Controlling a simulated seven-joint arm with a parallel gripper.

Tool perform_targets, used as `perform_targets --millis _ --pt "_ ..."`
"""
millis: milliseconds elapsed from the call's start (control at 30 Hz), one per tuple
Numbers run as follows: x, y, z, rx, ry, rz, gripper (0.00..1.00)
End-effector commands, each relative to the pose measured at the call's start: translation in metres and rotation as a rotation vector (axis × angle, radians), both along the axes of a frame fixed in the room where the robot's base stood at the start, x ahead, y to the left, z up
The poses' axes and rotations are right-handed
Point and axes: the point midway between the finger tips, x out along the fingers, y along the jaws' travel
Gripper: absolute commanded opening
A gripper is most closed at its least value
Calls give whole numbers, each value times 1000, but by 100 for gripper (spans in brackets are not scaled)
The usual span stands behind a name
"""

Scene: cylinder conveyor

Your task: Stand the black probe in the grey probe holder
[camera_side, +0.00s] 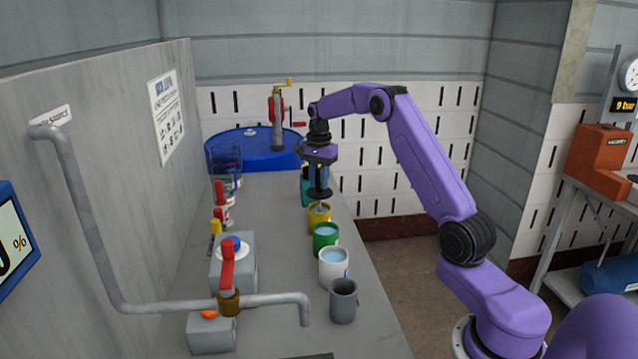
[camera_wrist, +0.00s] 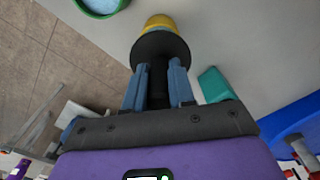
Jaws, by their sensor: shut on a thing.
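My gripper (camera_side: 318,180) is shut on the black probe (camera_side: 320,194), just below its wide black disc in the picture's upright sense cannot be told; the disc sits under the blue fingertips. The wrist view shows the probe (camera_wrist: 158,88) between both fingers of my gripper (camera_wrist: 157,75). The probe hangs upright over the yellow cup (camera_side: 319,216), its lower end at the cup's mouth. Whether the tip is in the liquid I cannot tell. The grey probe holder (camera_side: 343,304) appears to be the grey cup-like vessel nearest the camera in the row, empty of the probe.
A green cup (camera_side: 325,240) and a white cup (camera_side: 333,270) of liquid stand between the yellow cup and the grey vessel. A teal object (camera_wrist: 215,86) stands behind the yellow cup. A pipe (camera_side: 270,300) with a red valve handle crosses the near bench. A blue drum (camera_side: 250,150) stands beyond.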

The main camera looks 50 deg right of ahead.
Motion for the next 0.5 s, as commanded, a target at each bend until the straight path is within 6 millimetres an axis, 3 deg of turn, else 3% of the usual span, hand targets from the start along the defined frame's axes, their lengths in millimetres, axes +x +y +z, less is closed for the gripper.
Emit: perform_targets --millis 500 --pt "1 0 15 -1 -2 1 0"
